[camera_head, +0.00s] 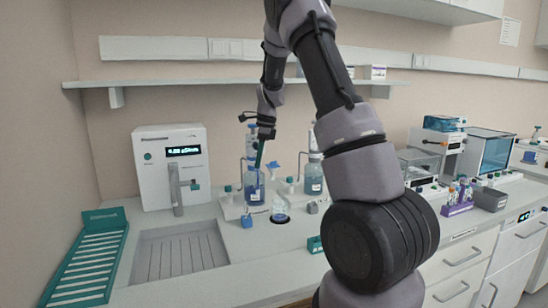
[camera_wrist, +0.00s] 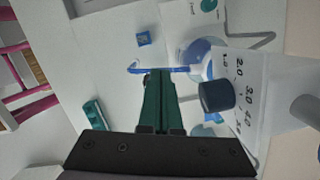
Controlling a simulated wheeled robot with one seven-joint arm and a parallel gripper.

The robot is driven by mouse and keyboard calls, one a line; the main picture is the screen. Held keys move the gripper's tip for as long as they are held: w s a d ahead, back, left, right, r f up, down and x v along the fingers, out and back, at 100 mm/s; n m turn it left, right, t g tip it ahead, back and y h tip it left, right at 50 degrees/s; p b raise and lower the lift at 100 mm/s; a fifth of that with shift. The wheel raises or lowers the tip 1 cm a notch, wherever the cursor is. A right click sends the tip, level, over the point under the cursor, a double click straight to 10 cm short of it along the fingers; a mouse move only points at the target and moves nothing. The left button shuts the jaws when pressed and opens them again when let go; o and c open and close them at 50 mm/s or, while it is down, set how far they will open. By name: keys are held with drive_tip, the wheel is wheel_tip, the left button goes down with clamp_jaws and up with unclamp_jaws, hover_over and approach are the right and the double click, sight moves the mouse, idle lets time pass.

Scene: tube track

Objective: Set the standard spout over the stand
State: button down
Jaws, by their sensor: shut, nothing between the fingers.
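My gripper (camera_head: 259,160) is shut and empty, its green fingers pointing down beside the left dispenser bottle (camera_head: 255,184). In the wrist view the closed fingertips (camera_wrist: 155,78) lie at a thin blue spout (camera_wrist: 172,69) that bends down at its free end. I cannot tell whether they touch it. The spout runs from a dispenser with a printed scale (camera_wrist: 241,90) and a dark knob (camera_wrist: 216,96). A second dispenser bottle (camera_head: 313,177) stands to the right. A small clear flask (camera_head: 279,209) stands on a dark round spot in front, possibly the stand. No label reading "standard" is legible.
A white meter (camera_head: 168,165) and a sink with a ribbed drainer (camera_head: 180,252) are at left, beside a green rack (camera_head: 92,262). A small blue-grey block (camera_head: 312,207) sits right of the flask. A purple tube rack (camera_head: 458,205) is farther right.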

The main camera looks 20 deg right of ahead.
drive_tip(key=shift+w+a+m, duration=0.15)
drive_tip(key=shift+a+m, duration=0.5)
drive_tip(key=shift+m, duration=0.05)
drive_tip(key=shift+w+d, duration=0.55)
drive_tip(key=s+d+r, duration=0.1)
drive_tip(key=d+r, duration=0.4)
drive_tip(key=r, duration=0.7)
drive_tip(key=shift+s, duration=0.35)
